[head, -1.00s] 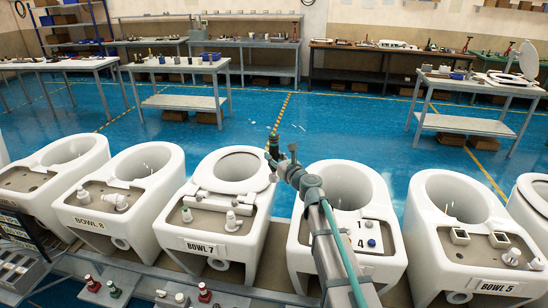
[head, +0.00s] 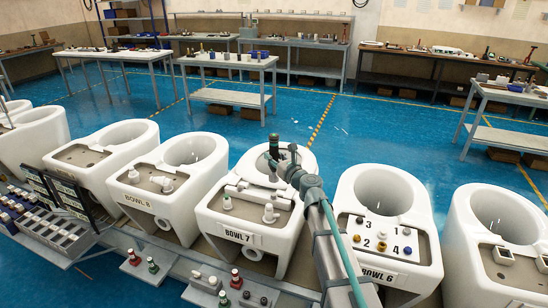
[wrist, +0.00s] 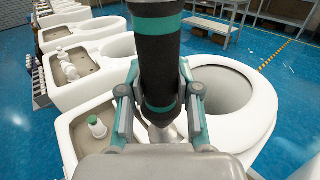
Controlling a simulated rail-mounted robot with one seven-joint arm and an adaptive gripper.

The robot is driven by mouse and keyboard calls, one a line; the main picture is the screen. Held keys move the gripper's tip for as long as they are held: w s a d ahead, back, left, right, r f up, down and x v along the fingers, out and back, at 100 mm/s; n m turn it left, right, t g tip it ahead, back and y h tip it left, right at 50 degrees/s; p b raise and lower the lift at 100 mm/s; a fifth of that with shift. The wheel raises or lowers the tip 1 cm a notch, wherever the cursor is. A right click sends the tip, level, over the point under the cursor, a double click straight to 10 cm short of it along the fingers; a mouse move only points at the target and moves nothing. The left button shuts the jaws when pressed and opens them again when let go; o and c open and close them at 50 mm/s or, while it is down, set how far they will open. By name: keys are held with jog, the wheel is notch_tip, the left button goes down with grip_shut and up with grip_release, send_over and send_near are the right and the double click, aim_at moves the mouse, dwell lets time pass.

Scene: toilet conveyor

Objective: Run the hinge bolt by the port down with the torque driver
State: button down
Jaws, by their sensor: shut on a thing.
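My gripper (head: 283,160) is shut on the torque driver (wrist: 158,60), a black cylinder with teal bands, held upright. Its lower tip is hidden behind the gripper in the wrist view. In the head view the driver (head: 273,146) is above the back right part of bowl 7 (head: 225,233), a white toilet with a seat ring. I cannot tell which fitting is the hinge bolt by the port.
Bowl 6 (head: 419,275), with several numbered coloured bolts, stands to the right. Bowl 8 (head: 160,218) stands to the left. A grey front ledge (head: 185,262) holds red- and green-topped parts.

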aim_at(277, 178)
jog(key=shift+f+b, duration=2.6)
jog(key=shift+f, duration=0.4)
jog(key=shift+f+b, duration=1.3)
jog(key=shift+f, duration=0.1)
dwell(0.4)
jog(key=shift+r, duration=0.15)
dwell(0.4)
jog(key=shift+d, duration=0.15)
dwell(0.8)
